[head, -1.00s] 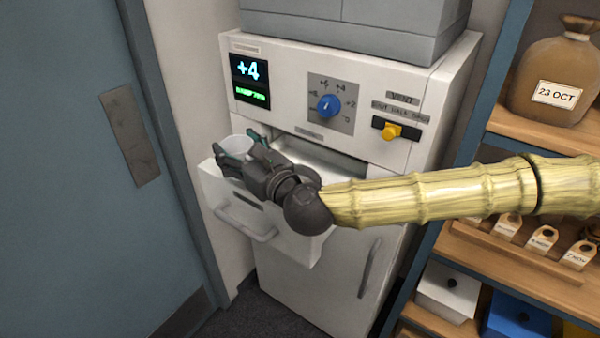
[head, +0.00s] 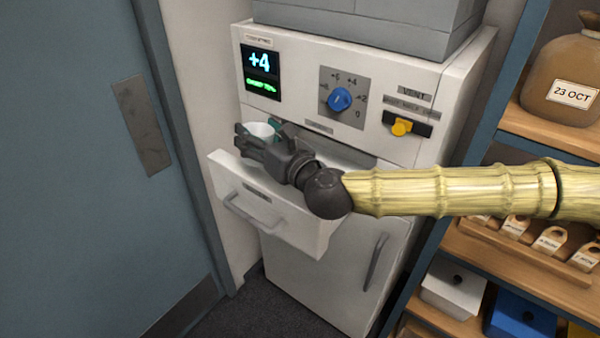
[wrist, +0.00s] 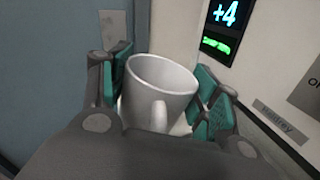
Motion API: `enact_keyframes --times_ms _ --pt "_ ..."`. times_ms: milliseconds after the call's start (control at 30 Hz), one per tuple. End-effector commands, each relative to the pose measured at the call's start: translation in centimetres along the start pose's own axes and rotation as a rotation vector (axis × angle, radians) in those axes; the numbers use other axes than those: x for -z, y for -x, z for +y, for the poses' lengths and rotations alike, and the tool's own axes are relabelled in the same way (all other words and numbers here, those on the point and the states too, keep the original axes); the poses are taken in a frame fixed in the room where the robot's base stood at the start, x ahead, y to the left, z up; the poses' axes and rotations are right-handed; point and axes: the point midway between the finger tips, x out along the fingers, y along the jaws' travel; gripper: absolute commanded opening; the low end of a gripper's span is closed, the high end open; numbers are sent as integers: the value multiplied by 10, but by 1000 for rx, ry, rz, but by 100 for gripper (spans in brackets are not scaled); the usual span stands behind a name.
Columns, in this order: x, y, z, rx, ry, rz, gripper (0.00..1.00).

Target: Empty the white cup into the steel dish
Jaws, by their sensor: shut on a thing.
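My gripper (head: 260,141) is shut on the white cup (head: 262,129) and holds it above the open drawer of the white cabinet. In the wrist view the cup (wrist: 160,85) sits between the green finger pads, with its handle toward the camera. Its mouth faces mostly upward with a slight lean in that view. The inside wall shows pale, but its contents cannot be made out. I cannot see the steel dish in either view.
The drawer (head: 275,222) sticks out of the white cabinet (head: 300,75), which carries a blue dial (head: 340,99) and a yellow knob (head: 401,127). A blue door (head: 75,170) stands at the left. Shelves with a brown sack (head: 560,80) are at the right.

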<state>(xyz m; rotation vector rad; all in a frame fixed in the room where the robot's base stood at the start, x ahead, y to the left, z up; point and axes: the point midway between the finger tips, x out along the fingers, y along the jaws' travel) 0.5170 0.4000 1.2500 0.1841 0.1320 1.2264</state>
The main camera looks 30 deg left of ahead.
Motion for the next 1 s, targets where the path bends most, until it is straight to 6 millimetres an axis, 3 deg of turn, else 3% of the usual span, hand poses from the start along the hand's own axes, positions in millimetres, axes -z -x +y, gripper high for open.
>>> enact_keyframes --times_ms 633,767,1000 --pt "17 0 -49 0 -419 -2 35" --pt "8 0 -50 -1 -502 -3 35" --pt "13 0 -55 -1 -617 -2 35"
